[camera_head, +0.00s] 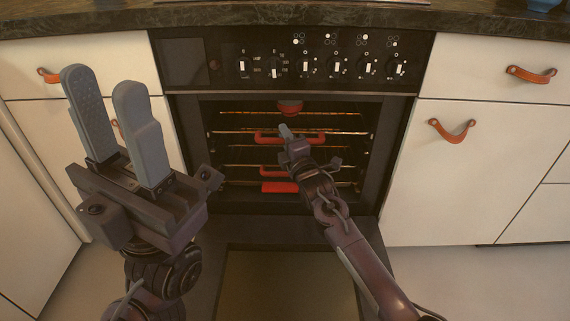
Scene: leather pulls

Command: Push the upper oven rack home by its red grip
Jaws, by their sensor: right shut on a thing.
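The oven (212,208) stands open in the middle of the head view, with wire racks inside. The red grip (262,138) of the upper rack (347,132) runs crosswise near the middle of the cavity. My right gripper (286,131) reaches into the oven and is shut on this red grip; its fingers and wrist hide the grip's middle. How far the rack sticks out is hard to tell. My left gripper (103,105) is raised at the left, open and empty, away from the oven.
Lower red grips (272,168) (279,187) sit below, partly behind my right arm. A rounded red piece (290,107) is at the cavity top. The lowered oven door (285,285) lies in front. White cabinets with orange leather pulls (452,131) flank the oven; a dark countertop (480,20) is above.

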